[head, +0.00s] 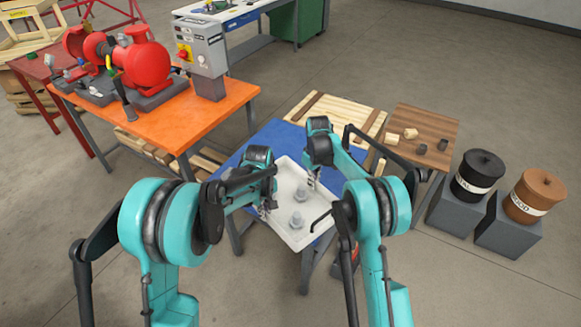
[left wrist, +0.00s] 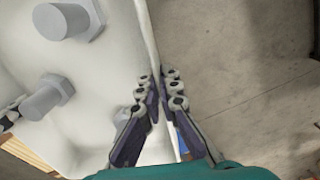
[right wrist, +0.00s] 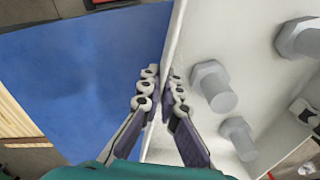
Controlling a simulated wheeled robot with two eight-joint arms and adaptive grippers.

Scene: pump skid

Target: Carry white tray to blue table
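The white tray (head: 296,239) lies between my two grippers and holds several grey bolts (head: 298,219). It overlaps the blue table (head: 283,140) in the head view, with its near end beyond the table's near edge. My left gripper (head: 266,207) has its fingers on either side of one tray rim, closed on it; they show in the left wrist view (left wrist: 160,90). My right gripper (head: 313,181) is closed on the opposite rim, seen in the right wrist view (right wrist: 162,86). I cannot tell whether the tray touches the table.
An orange table (head: 180,122) with a red pump (head: 147,65) and grey control box (head: 203,50) stands left. A wooden pallet (head: 335,112) and small brown table (head: 436,124) stand behind right. Black (head: 477,176) and brown (head: 528,197) bins stand right. Floor is clear in front.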

